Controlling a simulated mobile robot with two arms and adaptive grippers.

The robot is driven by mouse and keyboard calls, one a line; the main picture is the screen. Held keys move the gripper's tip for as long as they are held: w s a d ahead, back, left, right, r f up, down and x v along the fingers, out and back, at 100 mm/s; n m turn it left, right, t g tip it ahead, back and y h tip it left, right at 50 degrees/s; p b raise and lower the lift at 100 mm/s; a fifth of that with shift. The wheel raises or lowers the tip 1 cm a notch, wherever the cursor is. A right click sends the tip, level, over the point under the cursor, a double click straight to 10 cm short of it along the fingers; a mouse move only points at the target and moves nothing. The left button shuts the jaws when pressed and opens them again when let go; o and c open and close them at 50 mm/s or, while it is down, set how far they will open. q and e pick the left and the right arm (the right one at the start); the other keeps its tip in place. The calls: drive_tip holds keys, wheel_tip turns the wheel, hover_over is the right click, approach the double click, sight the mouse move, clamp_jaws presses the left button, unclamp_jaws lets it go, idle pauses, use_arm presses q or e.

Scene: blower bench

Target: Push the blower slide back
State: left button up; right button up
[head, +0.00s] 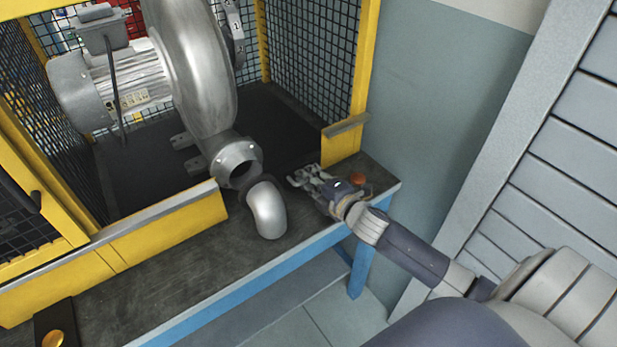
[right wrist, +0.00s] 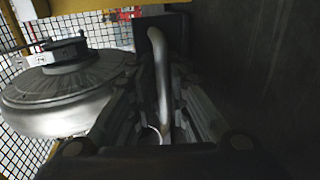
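The grey metal blower (head: 200,70) stands inside the yellow-framed mesh enclosure, its outlet flange (head: 237,160) facing the bench front. A separate-looking silver elbow pipe (head: 267,210) sits just in front of the outlet. My right gripper (head: 303,178) reaches in from the right, low over the bench, to the right of the outlet and elbow. In the right wrist view its two fingers (right wrist: 163,118) are apart, with a slender bent silver bar (right wrist: 162,75) between them, running to a dark plate (right wrist: 152,42). Contact with the bar cannot be told. The blower slide cannot be clearly identified. My left gripper is out of view.
The dark bench top (head: 165,262) has a blue front edge. Bench front is mostly clear.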

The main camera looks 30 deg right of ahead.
drive_tip(key=shift+s, duration=0.1)
drive_tip(key=shift+s+f, duration=0.1)
drive_tip(key=shift+s, duration=0.2)
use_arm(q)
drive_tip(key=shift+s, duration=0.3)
use_arm(e)
drive_tip(key=v, duration=1.1)
drive_tip(key=shift+s+r, duration=0.2)
drive_tip(key=shift+r, duration=0.05)
